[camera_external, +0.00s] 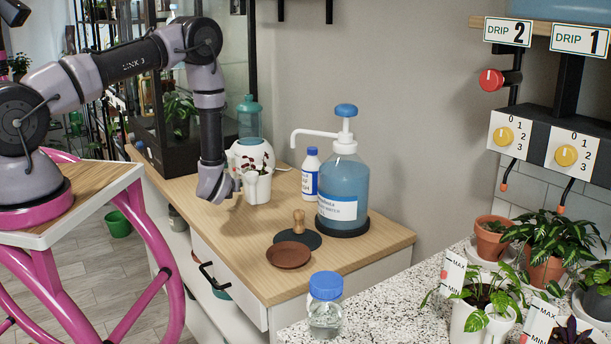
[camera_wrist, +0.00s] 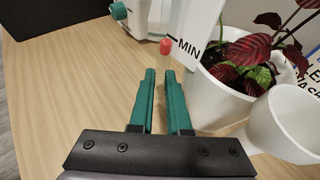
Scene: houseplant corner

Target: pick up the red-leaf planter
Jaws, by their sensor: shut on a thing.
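The red-leaf planter (camera_external: 259,188) is a white pot with dark red leaves on the wooden cabinet top. In the wrist view the white pot (camera_wrist: 224,98) fills the right side, with red and green leaves, a side spout and a white plate marked MIN at its left edge. My gripper (camera_external: 238,181) is at the planter's left side in the external view. In the wrist view its teal fingers (camera_wrist: 168,74) are close together beside the plate, shut on part of the planter. The exact contact is hard to see. The pot looks upright, and I cannot tell if it is off the surface.
A white tank with a teal bottle (camera_external: 249,118) stands behind the planter. A small white bottle (camera_external: 310,176) and a large blue pump bottle (camera_external: 343,187) stand to the right.

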